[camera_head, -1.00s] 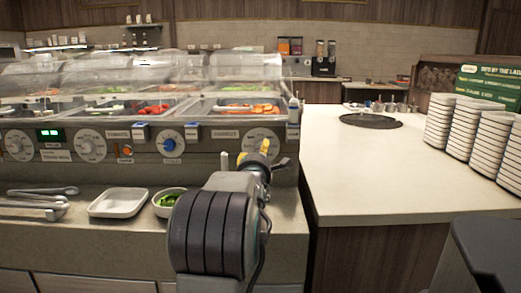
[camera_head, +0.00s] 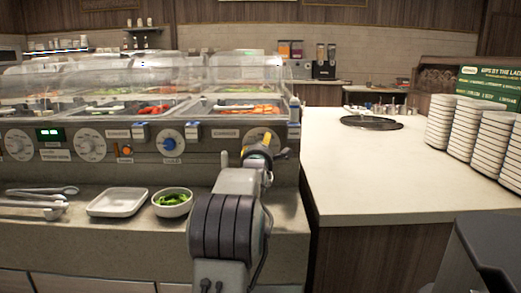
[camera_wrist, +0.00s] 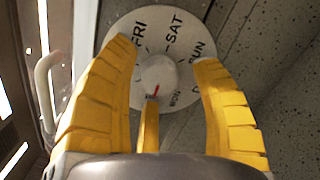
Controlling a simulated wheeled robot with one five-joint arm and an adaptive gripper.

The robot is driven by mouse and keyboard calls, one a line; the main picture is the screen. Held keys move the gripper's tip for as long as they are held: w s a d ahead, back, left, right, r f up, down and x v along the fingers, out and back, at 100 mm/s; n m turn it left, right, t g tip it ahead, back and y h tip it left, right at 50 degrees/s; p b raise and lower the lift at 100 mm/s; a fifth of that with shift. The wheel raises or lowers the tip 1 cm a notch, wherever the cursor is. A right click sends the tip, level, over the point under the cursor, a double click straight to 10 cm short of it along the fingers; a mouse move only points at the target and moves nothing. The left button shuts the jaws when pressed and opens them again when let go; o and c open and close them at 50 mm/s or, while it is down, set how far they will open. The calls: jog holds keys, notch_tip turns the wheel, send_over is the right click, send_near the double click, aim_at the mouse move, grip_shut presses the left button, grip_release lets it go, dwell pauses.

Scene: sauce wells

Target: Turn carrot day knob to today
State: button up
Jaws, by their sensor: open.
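The carrot day knob is a white dial (camera_head: 254,134) on the counter's front panel, below the pan of orange carrots (camera_head: 262,109). It is partly hidden by my gripper in the head view. In the wrist view the dial (camera_wrist: 180,38) shows FRI, SAT, SUN and part of MON around a pale central knob (camera_wrist: 158,76) with a red mark. My gripper (camera_wrist: 164,62) is open, its yellow fingers in front of the dial on either side of the central knob, with a third below. I cannot tell whether they touch it. In the head view my gripper (camera_head: 266,142) is at the dial.
Other dials (camera_head: 90,145) and a blue knob (camera_head: 170,144) line the panel to the left. A white tray (camera_head: 117,215), a bowl of greens (camera_head: 172,213) and tongs (camera_head: 38,207) lie on the ledge below. Stacked plates (camera_head: 467,128) stand on the right counter.

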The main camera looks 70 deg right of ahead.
jog(key=shift+o, duration=0.3)
grip_shut()
dwell(0.3)
jog(key=shift+b, duration=0.4)
jog(key=shift+a+n+h+b, duration=0.1)
jog(key=shift+n+h+b, duration=0.2)
jog(key=shift+n+b, duration=3.25)
jog(key=shift+w+n, duration=0.1)
jog(key=shift+n, duration=0.25)
